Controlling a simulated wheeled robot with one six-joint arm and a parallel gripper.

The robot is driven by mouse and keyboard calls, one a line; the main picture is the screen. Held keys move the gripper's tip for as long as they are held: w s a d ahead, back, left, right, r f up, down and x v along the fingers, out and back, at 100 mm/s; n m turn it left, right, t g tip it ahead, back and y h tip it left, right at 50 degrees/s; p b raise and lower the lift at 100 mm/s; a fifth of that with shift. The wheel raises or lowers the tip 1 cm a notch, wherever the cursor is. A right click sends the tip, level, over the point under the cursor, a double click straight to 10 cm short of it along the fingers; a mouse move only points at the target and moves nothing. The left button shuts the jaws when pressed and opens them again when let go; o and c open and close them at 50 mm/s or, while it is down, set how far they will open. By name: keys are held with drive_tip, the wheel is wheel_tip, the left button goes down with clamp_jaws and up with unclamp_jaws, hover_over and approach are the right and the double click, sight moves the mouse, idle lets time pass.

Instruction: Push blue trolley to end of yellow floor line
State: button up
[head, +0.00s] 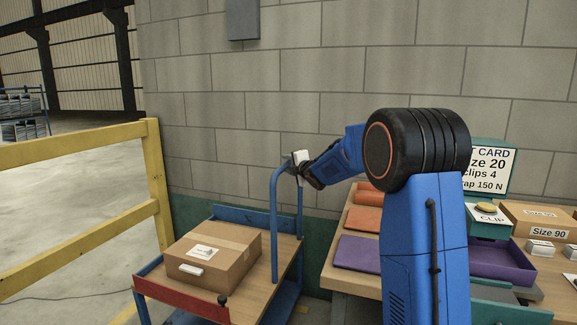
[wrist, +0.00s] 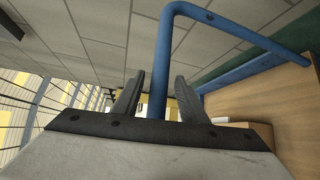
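The blue trolley (head: 275,287) stands by the block wall, with a wooden deck, a red front edge and a blue tubular handle (head: 274,230). My gripper (head: 297,160) is at the top of the handle in the head view; its fingertips are hard to make out there. In the wrist view, the handle bar (wrist: 162,75) runs between my two dark fingers, with a visible gap on each side. The fingers look open, not closed on the bar. A short piece of yellow floor line (head: 124,316) shows left of the trolley; its end is not visible.
A cardboard box (head: 212,255) rides on the trolley. A yellow guard rail (head: 80,147) stands at left. A workbench (head: 345,282) with orange and purple pieces, a purple tray (head: 500,262) and a sign (head: 492,165) is at right. Bare floor lies beyond the rail.

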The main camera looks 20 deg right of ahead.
clamp_jaws()
drive_tip(key=shift+w+a, duration=0.1)
drive_tip(key=shift+a, duration=0.05)
drive_tip(key=w+a, duration=1.2)
drive_tip(key=a, duration=0.3)
drive_tip(key=shift+a, duration=0.15)
drive_tip(key=shift+r, duration=0.1)
unclamp_jaws()
drive_tip(key=shift+w+a, duration=0.1)
drive_tip(key=shift+a, duration=0.05)
